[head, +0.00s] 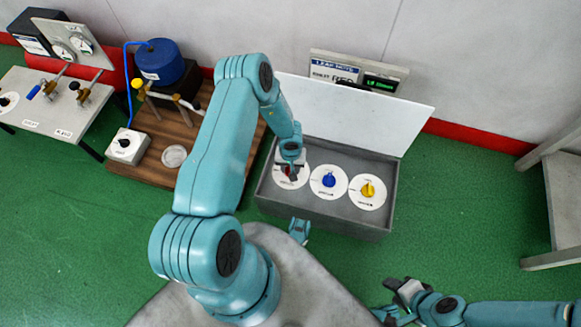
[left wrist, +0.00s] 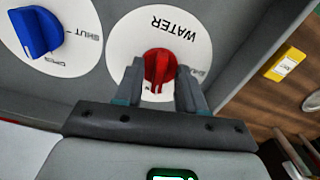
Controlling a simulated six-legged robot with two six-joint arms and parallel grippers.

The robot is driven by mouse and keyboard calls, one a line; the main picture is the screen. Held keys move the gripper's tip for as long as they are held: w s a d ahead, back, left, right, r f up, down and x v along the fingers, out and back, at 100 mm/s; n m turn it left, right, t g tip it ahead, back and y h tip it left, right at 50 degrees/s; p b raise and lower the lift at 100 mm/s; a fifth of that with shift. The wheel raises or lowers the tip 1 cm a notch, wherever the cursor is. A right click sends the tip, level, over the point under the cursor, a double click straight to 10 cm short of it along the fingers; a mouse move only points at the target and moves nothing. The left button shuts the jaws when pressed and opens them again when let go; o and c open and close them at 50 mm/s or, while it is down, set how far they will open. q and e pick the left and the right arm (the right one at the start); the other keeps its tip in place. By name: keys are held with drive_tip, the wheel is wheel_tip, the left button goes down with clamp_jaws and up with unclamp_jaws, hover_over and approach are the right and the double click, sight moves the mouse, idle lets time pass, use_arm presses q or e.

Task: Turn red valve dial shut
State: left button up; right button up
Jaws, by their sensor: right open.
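The red valve dial (left wrist: 159,66) sits on a round white plate (left wrist: 135,35) marked WATER, upside down in the left wrist view. A SHUT mark shows at the plate's right side; the fingers cover part of its lower edge. My left gripper (left wrist: 161,82) has one finger on each side of the red dial, very close to it. I cannot tell whether the fingers press on it. In the head view, my left gripper (head: 290,168) largely covers the red dial, leftmost of three in the grey box (head: 320,216). My right gripper (head: 393,301) is open and empty at lower right.
A blue dial (head: 328,180) and a yellow dial (head: 368,190) stand to the right in the same box. A white panel (head: 355,110) rises behind them. A wooden board (head: 150,165) with a blue tank (head: 160,62) is at left.

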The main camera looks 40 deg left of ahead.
use_arm(q)
drive_tip(key=shift+c, duration=0.3)
clamp_jaws()
